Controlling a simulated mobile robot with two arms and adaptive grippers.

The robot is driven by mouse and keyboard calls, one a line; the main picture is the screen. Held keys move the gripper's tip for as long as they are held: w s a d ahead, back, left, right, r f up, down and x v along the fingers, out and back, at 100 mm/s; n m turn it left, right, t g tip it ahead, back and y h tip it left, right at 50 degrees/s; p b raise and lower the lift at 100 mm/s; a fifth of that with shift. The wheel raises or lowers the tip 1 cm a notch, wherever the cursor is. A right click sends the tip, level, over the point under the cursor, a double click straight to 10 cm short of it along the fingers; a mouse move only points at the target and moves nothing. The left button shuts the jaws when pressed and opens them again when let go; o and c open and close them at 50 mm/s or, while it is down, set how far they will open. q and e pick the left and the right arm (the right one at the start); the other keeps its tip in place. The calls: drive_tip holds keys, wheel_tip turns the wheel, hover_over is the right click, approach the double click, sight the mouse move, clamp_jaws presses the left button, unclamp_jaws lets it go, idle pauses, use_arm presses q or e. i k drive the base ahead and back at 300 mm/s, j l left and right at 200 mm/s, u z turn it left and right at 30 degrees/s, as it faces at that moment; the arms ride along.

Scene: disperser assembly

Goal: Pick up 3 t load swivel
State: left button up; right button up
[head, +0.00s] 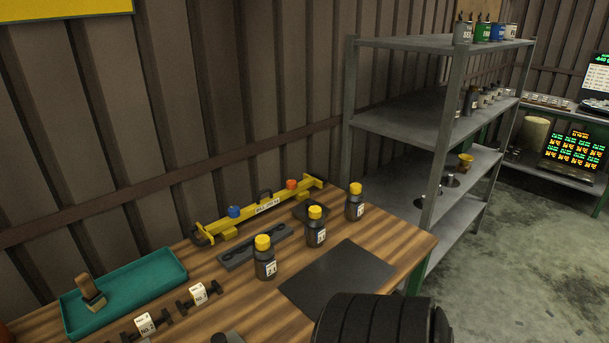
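On the wooden workbench (225,296) stand three dark, bottle-shaped pieces with yellow tops and small white labels: a near one (265,262), a middle one (316,230) and a far one (355,205). All are upright and apart. Their labels are too small to read surely, so I cannot tell which, if any, is the 3 t load swivel. Two black pieces with white tags, the left tagged piece (145,325) and the right tagged piece (199,294), lie at the front left. Neither gripper shows; a black ribbed part at the bottom edge may be my arm.
A yellow beam (265,208) with blue and orange pieces lies along the bench back, with a grey bar (253,249) before it. A teal tray (150,273) holds a brush (90,293). A dark mat (338,278) is bare. A metal shelf (405,112) stands beyond.

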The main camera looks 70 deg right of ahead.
sight(315, 230)
drive_tip(key=i+z, duration=0.1)
drive_tip(key=z, duration=0.25)
drive_tip(key=i+z, duration=0.1)
drive_tip(key=z, duration=0.25)
drive_tip(key=i+j+z, duration=0.1)
drive_tip(key=z, duration=0.25)
